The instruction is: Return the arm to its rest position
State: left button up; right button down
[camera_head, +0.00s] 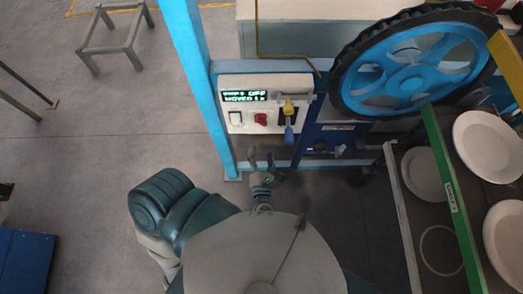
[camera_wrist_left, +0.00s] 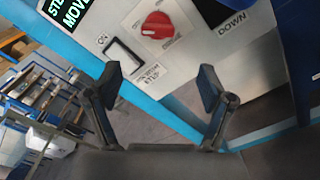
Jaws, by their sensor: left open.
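My left arm (camera_head: 255,255) reaches forward from the bottom of the head view. My left gripper (camera_head: 261,162) is open and empty, just below the white control panel (camera_head: 270,84) in that picture. In the left wrist view the two fingers (camera_wrist_left: 159,82) stand wide apart with nothing between them. Beyond them are the panel's red knob (camera_wrist_left: 158,25) and its white rocker switch (camera_wrist_left: 122,55). The fingers appear apart from the panel. My right gripper is not in view.
A blue post (camera_head: 205,85) stands left of the panel. A big blue wheel (camera_head: 411,70) is at upper right. A rack with a green rail (camera_head: 452,195) and white plates (camera_head: 487,145) stands at right. A grey stool frame (camera_head: 110,40) is at upper left. The left floor is mostly clear.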

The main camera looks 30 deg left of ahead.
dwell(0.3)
pick_arm(q)
jog(key=s+d+f+m+g+h, duration=0.1)
jog(key=d+f+m+h, duration=0.25)
jog(key=f+m, duration=0.45)
jog(key=s+d+f+m+g+h, duration=0.1)
jog(key=d+f+m+h, duration=0.25)
jog(key=f+m, duration=0.45)
jog(key=s+d+f+m+g+h, duration=0.1)
jog(key=s+d+f+m+h, duration=0.25)
jog(key=f, duration=0.75)
jog(key=s+a+f+m+g+h, duration=0.1)
jog(key=s+a+f+m+g, duration=0.2)
jog(key=s+f+m, duration=0.35)
jog(key=s+a+f+m+g, duration=0.3)
jog(key=s+f+m, duration=0.1)
jog(key=f, duration=0.5)
jog(key=s+a+f+m+g+y, duration=0.2)
jog(key=s+a+f+m+g, duration=0.3)
jog(key=s+a, duration=0.4)
jog(key=s+f+m, duration=0.1)
jog(key=s, duration=0.3)
jog(key=shift+a+f, duration=0.15)
jog(key=shift+f, duration=0.25)
